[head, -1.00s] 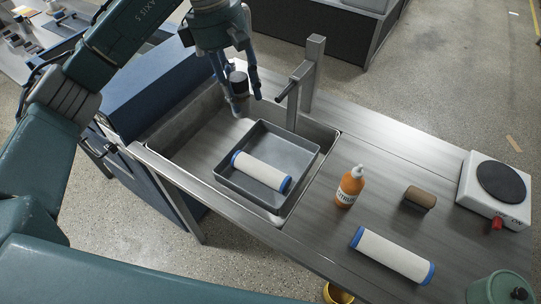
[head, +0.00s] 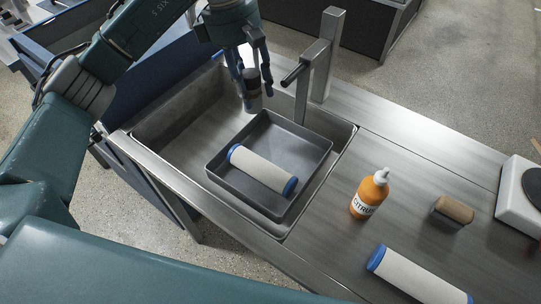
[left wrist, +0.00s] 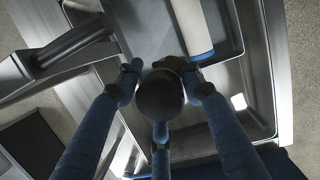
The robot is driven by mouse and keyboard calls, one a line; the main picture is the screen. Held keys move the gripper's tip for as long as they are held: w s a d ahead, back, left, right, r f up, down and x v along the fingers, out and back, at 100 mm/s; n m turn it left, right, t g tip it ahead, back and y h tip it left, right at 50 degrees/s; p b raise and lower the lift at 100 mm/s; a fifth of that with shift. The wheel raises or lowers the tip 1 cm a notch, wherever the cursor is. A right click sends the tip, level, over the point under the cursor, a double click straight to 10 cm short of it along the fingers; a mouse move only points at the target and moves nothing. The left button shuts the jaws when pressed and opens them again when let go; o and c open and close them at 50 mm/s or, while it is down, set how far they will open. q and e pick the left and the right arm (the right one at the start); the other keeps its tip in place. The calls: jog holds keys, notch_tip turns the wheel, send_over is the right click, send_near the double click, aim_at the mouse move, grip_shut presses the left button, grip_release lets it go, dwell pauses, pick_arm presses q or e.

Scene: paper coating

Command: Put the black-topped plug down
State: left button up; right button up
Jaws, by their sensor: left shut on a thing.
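The black-topped plug (head: 252,78) is held between the fingers of my left gripper (head: 251,88), above the back of the sink basin. In the left wrist view the plug's round dark top (left wrist: 160,95) sits between the blue fingers of my left gripper (left wrist: 158,100). The fingers are shut on it. My right gripper is not in view.
A metal faucet (head: 325,55) stands close to the right of my left gripper. An orange bottle (head: 370,193), a brown-topped block (head: 454,210) and a second roll (head: 415,275) are on the counter (head: 335,245). The sink floor left of the tray is bare.

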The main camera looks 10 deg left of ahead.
pick_arm(q)
jog(key=a+x, duration=0.1)
jog(key=x, duration=0.3)
jog(key=p+x, duration=0.1)
jog(key=x, duration=0.3)
jog(key=a+p+x, duration=0.1)
jog(key=x, duration=0.3)
jog(key=shift+w+a+f, duration=0.2)
jog(key=shift+a+f, duration=0.1)
jog(key=shift+a, duration=0.05)
jog(key=d+p, duration=0.1)
jog(key=s+d+p, duration=0.1)
jog(key=d+p, duration=0.1)
jog(key=d, duration=0.1)
jog(key=shift+s, duration=0.35)
jog(key=shift+f, duration=0.5)
jog(key=shift+w+a+f, duration=0.1)
jog(key=shift+a+f, duration=0.1)
jog(key=shift+f, duration=0.05)
jog(key=shift+f, duration=0.1)
jog(key=o, duration=1)
